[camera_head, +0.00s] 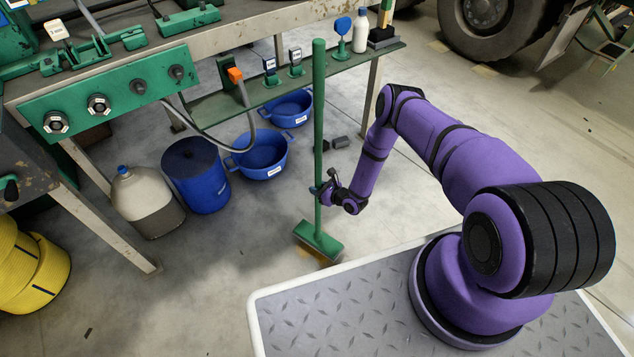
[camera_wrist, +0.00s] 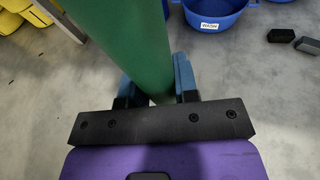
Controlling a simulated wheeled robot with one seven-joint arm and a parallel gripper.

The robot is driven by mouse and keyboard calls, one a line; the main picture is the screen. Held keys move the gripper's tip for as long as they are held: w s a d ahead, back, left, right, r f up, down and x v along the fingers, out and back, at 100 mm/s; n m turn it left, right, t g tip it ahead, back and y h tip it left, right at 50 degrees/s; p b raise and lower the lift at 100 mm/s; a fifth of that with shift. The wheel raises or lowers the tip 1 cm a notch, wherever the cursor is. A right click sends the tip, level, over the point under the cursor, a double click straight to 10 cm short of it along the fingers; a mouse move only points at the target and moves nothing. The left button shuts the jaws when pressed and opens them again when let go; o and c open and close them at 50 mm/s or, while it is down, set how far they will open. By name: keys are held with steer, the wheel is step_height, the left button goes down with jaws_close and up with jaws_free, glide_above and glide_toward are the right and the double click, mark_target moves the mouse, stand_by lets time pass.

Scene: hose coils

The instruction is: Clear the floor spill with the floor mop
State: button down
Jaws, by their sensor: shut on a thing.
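The green floor mop (camera_head: 319,130) stands nearly upright on the concrete floor, its long handle rising past the bench edge. Its rectangular green head (camera_head: 318,240) is low at the floor. A brownish-yellow patch (camera_head: 326,262), which looks like the floor spill, shows at the front edge of the head; the rest of it is hidden under the head or behind my base's rim. My gripper (camera_head: 319,189) is shut around the lower handle. In the wrist view, the handle (camera_wrist: 130,45) passes between the two blue-grey fingers (camera_wrist: 158,88).
A blue drum (camera_head: 196,178), a white jug (camera_head: 146,200) and blue tubs (camera_head: 262,155) stand left of and behind the mop. Yellow hose coils (camera_head: 30,265) lie at far left. A bench (camera_head: 225,35) with a lower shelf stands behind. Floor left of the head is clear.

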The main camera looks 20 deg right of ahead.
stand_by(0.4)
steer(key=shift+f, duration=2.55)
steer(key=shift+a, duration=0.1)
steer(key=s+a, duration=0.5)
steer(key=a, duration=0.7)
steer(key=shift+a, duration=0.25)
steer(key=shift+s, duration=0.1)
steer(key=shift+f, duration=0.85)
stand_by(1.9)
steer(key=shift+d, duration=0.1)
